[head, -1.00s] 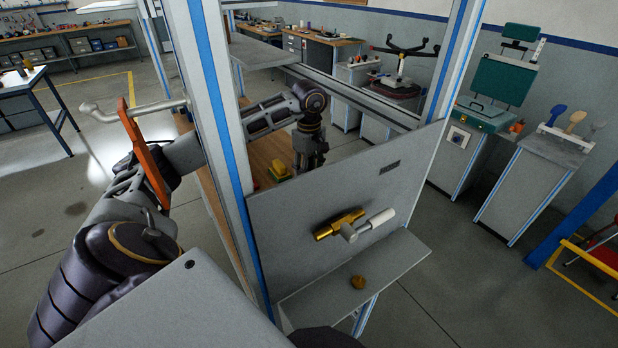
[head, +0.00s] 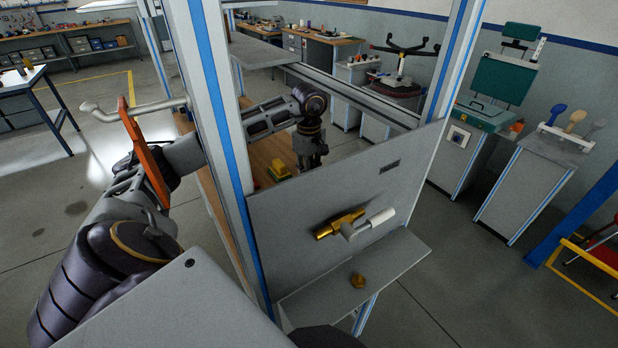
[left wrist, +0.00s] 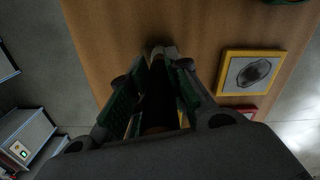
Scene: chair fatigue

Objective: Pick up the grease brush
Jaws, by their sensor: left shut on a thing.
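My left gripper (head: 312,158) hangs over the wooden bench (head: 262,152) behind the grey panel and post, pointing down. In the left wrist view its fingers (left wrist: 157,65) are closed together around a slim dark thing with a brownish end (left wrist: 155,129), which I take as the grease brush. Most of it is hidden between the fingers, and its bristles cannot be made out. In the head view it is too small and dark to tell apart from the fingers. My right gripper is not in view.
A yellow-framed tray with a dark oval (left wrist: 252,72) lies on the bench beside the gripper. A yellow block (head: 279,171) sits left of the gripper in the head view. The upright post (head: 220,130) and grey panel (head: 300,205) with a brass fitting (head: 338,224) stand in front.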

